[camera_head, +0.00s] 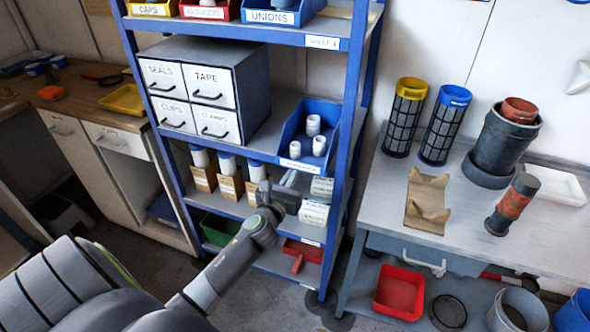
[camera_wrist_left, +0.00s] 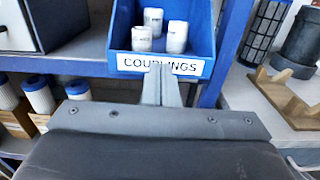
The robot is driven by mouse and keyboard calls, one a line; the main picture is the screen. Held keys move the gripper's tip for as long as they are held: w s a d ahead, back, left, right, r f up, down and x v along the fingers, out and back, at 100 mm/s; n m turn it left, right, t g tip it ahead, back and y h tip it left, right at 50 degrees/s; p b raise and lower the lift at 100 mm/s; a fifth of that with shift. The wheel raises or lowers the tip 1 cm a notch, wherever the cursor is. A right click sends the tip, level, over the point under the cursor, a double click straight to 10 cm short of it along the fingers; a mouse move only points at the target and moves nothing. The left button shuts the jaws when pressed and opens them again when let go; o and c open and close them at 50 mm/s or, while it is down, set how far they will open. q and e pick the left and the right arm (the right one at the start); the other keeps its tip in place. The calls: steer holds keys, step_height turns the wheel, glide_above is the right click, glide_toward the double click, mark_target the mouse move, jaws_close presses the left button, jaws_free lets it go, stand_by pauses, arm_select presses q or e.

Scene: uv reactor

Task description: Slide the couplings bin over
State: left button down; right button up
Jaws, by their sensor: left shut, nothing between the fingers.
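The couplings bin (camera_head: 293,129) is blue and open-topped, and it stands on the middle shelf of the blue rack at its right end. Several white couplings stand upright in it. It also shows in the left wrist view (camera_wrist_left: 196,51), with its COUPLINGS label facing me. My left gripper (camera_head: 291,179) is shut and empty, just in front of and below the bin's front. In the left wrist view its fingertips (camera_wrist_left: 160,70) overlap the label's lower edge; I cannot tell whether they touch it. My right gripper is not in view.
A drawer cabinet (camera_head: 253,84) stands left of the bin on the same shelf, with a gap between. The rack's blue post (camera_head: 350,110) is close on the right. Boxed filters (camera_head: 228,180) stand on the shelf below. A grey workbench (camera_head: 470,225) stands farther right.

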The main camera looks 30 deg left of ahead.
mark_target(299, 162)
arm_select(q)
steer(key=x, duration=0.3)
steer(key=shift+w+a, duration=0.1)
steer(key=shift+w, duration=0.2)
steer(key=shift+w, duration=0.15)
steer(key=shift+w+a, duration=0.1)
steer(key=shift+w, duration=0.25)
steer(key=b+x, duration=0.1)
steer(key=x, duration=0.4)
steer(key=shift+w, duration=0.2)
